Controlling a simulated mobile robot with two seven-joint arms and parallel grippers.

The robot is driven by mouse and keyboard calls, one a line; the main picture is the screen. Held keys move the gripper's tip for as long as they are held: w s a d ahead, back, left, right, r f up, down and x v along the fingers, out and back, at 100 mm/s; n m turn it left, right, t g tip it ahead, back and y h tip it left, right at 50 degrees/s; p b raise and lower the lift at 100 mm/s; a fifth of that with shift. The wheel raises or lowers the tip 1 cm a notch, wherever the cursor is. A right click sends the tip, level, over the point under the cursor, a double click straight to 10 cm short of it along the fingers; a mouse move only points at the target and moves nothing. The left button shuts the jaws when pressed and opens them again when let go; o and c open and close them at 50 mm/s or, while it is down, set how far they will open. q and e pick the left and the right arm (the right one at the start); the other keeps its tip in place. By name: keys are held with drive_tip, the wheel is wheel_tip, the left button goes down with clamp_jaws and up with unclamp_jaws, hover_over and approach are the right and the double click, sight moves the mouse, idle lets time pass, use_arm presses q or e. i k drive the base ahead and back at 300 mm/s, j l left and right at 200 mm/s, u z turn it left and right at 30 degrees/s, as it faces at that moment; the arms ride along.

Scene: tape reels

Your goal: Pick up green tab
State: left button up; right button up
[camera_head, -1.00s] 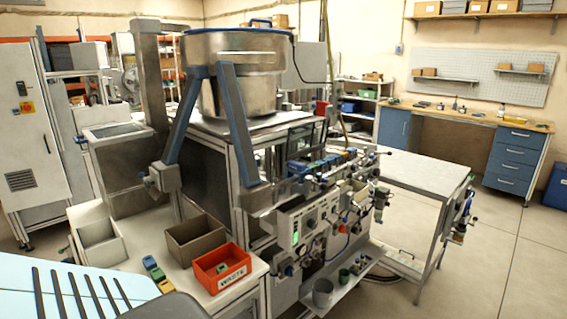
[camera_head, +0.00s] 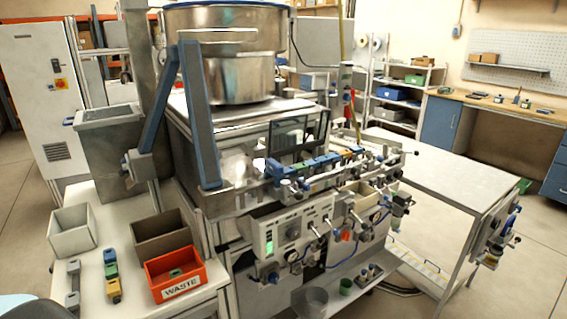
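Several green pieces show, and I cannot tell which is the task's green tab. A small green piece (camera_head: 111,271) lies between a blue and a yellow piece on the white side table (camera_head: 135,305) at lower left. Another green piece (camera_head: 176,273) lies in the red WASTE bin (camera_head: 181,287). A row of blue, green and yellow blocks (camera_head: 320,161) sits on the machine's front rail in the middle; small details there are hard to make out. Neither of my grippers is in view.
A grey bin (camera_head: 72,229) and a brown bin (camera_head: 160,232) stand behind the loose pieces. A grey piece (camera_head: 73,281) lies left of the green one. A metal bowl (camera_head: 225,60) rises over the machine. A white table (camera_head: 440,168) stands right; the floor beyond is open.

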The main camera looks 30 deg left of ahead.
sight(302, 167)
drive_tip(key=i+l+u, duration=0.4)
drive_tip(key=l, duration=0.2)
drive_tip(key=i+l+u, duration=0.15)
drive_tip(key=l, duration=0.2)
drive_tip(key=i+l+u, duration=0.2)
drive_tip(key=l, duration=0.15)
drive_tip(key=l+u, duration=0.2)
drive_tip(key=l, duration=0.15)
